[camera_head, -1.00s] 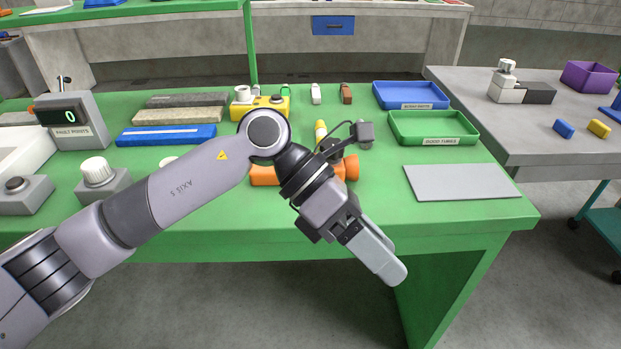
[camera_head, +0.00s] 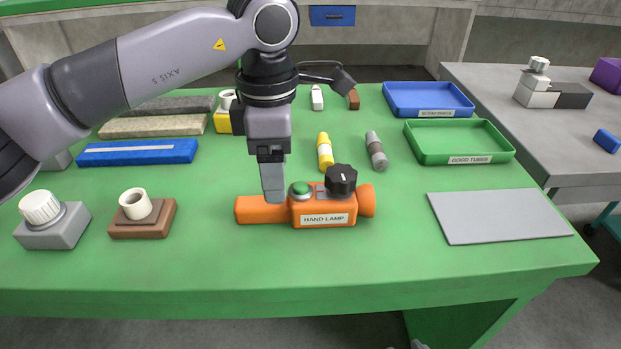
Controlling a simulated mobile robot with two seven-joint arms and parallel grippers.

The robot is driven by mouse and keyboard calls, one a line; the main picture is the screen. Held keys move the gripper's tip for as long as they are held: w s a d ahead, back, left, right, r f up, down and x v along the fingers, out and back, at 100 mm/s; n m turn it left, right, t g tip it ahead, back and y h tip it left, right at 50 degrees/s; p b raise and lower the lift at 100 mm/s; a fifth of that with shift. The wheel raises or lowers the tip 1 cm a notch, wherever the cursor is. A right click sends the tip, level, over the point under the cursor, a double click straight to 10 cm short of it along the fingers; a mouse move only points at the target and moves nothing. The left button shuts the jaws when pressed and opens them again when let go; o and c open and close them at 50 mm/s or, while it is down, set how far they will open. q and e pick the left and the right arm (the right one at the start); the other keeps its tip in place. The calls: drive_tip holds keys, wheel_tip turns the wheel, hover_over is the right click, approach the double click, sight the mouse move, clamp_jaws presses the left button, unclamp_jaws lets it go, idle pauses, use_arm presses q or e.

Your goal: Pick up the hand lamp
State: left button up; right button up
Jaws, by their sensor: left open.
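The orange hand lamp (camera_head: 325,219) lies on the green table, with its handle to the left and its flared head to the right. It has a white "HAND LAMP" label, a green button (camera_head: 300,189) and a black knob (camera_head: 341,180) on top. My left gripper (camera_head: 274,195) points down over the lamp's handle, close to the green button. Its fingers overlap each other in this view, and the jaws are open. I cannot tell whether a finger touches the lamp. My right gripper is not in view.
A yellow tube (camera_head: 325,152) and a grey tube (camera_head: 376,150) lie behind the lamp. A blue tray (camera_head: 430,113) and green tray (camera_head: 460,158) stand at the back right, a grey mat (camera_head: 498,217) at right. A brown block with a white socket (camera_head: 142,220) stands left.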

use_arm(q)
drive_tip(key=shift+w, duration=0.3)
drive_tip(key=shift+w+f, duration=0.1)
drive_tip(key=shift+f, duration=0.15)
drive_tip(key=shift+s+f, duration=0.25)
drive_tip(key=shift+f, duration=0.8)
drive_tip(key=f, duration=0.4)
drive_tip(key=shift+s+a+f, duration=0.1)
drive_tip(key=shift+a+f, duration=0.15)
drive_tip(key=c, duration=1.2)
